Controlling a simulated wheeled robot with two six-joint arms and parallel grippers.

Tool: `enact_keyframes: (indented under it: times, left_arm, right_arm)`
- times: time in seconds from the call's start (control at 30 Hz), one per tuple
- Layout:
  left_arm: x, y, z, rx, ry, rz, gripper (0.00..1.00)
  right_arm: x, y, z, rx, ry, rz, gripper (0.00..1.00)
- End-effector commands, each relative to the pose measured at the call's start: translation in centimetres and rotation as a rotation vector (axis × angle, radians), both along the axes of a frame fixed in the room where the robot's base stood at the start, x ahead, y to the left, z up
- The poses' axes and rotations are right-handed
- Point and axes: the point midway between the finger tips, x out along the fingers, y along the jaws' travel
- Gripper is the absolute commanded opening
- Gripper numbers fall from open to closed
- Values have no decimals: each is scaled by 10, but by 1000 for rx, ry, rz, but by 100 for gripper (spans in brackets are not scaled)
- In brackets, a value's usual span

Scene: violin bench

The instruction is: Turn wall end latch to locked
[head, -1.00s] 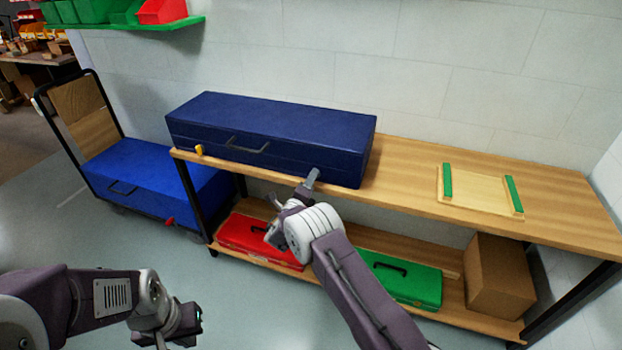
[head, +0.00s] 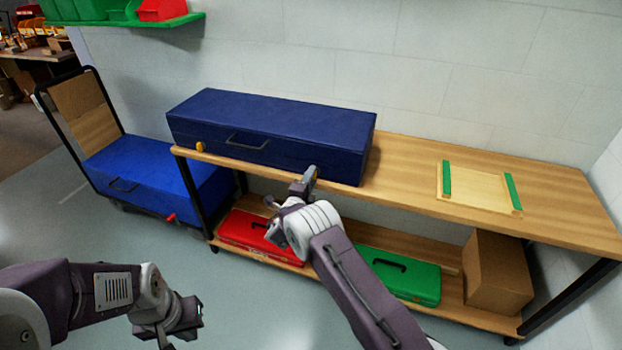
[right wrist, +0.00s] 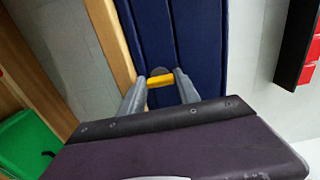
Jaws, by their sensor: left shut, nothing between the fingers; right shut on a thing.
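A long dark blue case (head: 270,125) lies closed on the wooden bench top, its dark handle on the front face. One yellow latch (head: 200,147) shows near the left end of that face. My right gripper (head: 310,173) is at the front face nearer the right end. In the right wrist view its fingers are shut on another yellow latch (right wrist: 160,81), whose bar lies across between them against the case. My gripper hides this latch in the head view. My left gripper (head: 192,318) is shut and empty, low at the left, away from the bench.
A wooden tray with green strips (head: 482,188) lies right on the bench top (head: 410,160). Below are a red case (head: 258,237), a green case (head: 402,275) and a cardboard box (head: 498,272). A trolley with a blue case (head: 150,175) stands left.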

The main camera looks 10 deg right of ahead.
Motion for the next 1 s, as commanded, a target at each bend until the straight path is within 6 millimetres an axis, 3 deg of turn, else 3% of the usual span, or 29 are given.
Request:
enact_keyframes:
  times: [0.17, 0.2, 0.27, 0.8, 1.0]
  left_arm:
    - [0, 0, 0, 0, 0, 0, 0]
    - [0, 0, 0, 0, 0, 0, 0]
    - [0, 0, 0, 0, 0, 0, 0]
    - [0, 0, -1, 0, 0, 0, 0]
    - [0, 0, -10, 0, 0, 0, 0]
  right_arm:
    - [0, 1, -2, -1, 4, 2, 0]
    - [0, 1, -2, -1, 4, 2, 49]
    - [0, 1, -1, -1, 4, 2, 60]
    - [0, 0, -3, 5, 2, 1, 60]
    - [0, 1, -4, 181, -118, 1, 60]
